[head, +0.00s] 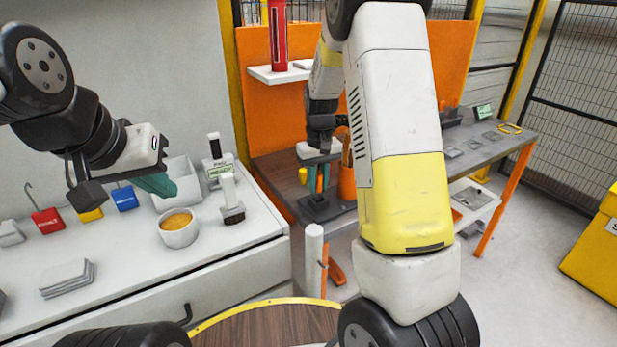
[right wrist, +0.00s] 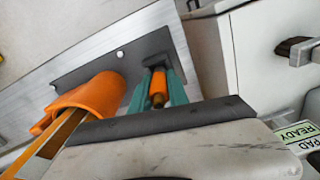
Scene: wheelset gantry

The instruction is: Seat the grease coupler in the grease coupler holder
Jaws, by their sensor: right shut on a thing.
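The orange grease coupler (right wrist: 158,88) is between the two teal fingers of my right gripper (right wrist: 160,92) in the right wrist view. My right gripper (head: 319,178) is shut on it and points down over the workbench in the head view. The dark holder (head: 318,207) is directly below the fingers; its dark end (right wrist: 158,61) shows beyond the coupler in the right wrist view. I cannot tell how far the coupler is in the holder.
An orange cup (head: 347,183) with brown handles stands close beside the right gripper; it also shows in the right wrist view (right wrist: 100,97). The white counter (head: 130,255) carries a bowl (head: 178,230), a brush (head: 231,200) and coloured tags. The bench's right half holds flat parts.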

